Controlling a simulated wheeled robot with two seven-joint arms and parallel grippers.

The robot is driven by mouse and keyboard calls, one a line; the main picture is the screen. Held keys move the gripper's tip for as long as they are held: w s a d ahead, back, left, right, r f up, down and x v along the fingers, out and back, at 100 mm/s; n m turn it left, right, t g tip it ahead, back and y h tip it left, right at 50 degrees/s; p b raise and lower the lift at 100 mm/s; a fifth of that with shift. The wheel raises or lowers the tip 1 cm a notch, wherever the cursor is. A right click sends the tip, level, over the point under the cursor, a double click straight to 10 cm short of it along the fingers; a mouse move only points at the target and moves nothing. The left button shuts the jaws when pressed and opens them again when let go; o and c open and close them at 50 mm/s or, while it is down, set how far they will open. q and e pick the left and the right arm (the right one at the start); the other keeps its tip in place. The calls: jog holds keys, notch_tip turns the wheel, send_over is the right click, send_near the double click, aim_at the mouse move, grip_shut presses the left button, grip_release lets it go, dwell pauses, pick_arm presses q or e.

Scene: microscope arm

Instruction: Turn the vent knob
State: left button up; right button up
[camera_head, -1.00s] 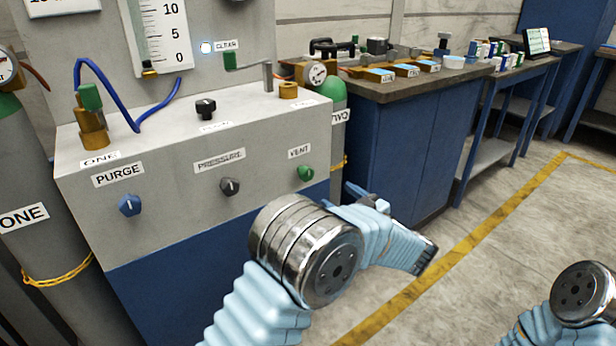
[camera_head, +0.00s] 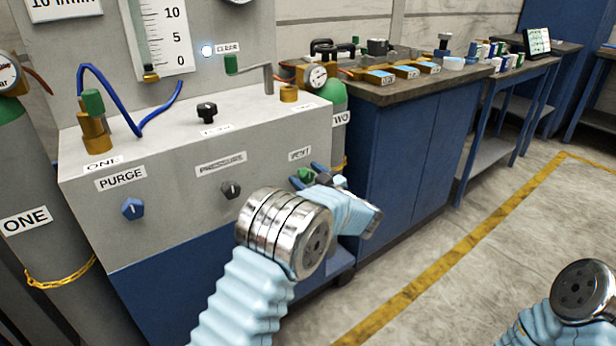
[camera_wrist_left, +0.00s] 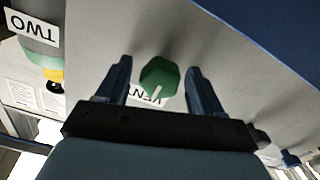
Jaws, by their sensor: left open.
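The green vent knob (camera_head: 305,175) is on the right end of the grey panel's front face, under its VENT label (camera_head: 299,154), and is partly covered by my left gripper (camera_head: 312,172). In the left wrist view the knob (camera_wrist_left: 159,77) shows with a pale pointer line, between the two blue fingers of the open left gripper (camera_wrist_left: 160,80). I cannot tell whether the fingers touch it; gaps show on both sides. The VENT label is partly hidden behind the knob there. My right arm shows at the lower right of the head view; its gripper is out of view.
The blue purge knob (camera_head: 133,208) and dark pressure knob (camera_head: 231,190) sit to the left on the same panel. Cylinder ONE (camera_head: 35,190) is at far left. A workbench (camera_head: 400,150) stands to the right, with open floor in front.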

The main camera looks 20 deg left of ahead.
pick_arm(q)
jog(key=c, duration=1.1)
jog(key=shift+o, duration=0.2)
jog(key=shift+f+n+b, duration=0.2)
jog(key=shift+n+b, duration=0.3)
jog(key=shift+b, duration=0.2)
jog(key=n+b, duration=0.3)
jog(key=b, duration=0.1)
jog(key=n+b, duration=0.3)
jog(key=b, duration=0.1)
jog(key=shift+f+n, duration=0.2)
jog(key=shift+n, duration=0.1)
jog(key=n+b, duration=0.7)
jog(key=b, duration=0.1)
jog(key=shift+r+n+b, duration=0.1)
jog(key=shift+n+b, duration=1.2)
jog(key=shift+n, duration=0.2)
pick_arm(e)
notch_tip(320, 180, down, 20)
jog(key=d, duration=0.1)
jog(key=shift+w+d+r, duration=0.2)
jog(key=shift+w+d, duration=0.15)
jog(key=shift+w, duration=0.1)
pick_arm(q)
jog(key=shift+s, duration=0.1)
jog(key=o, duration=1.1)
jog(key=shift+r, duration=0.1)
jog(key=shift+c, duration=0.2)
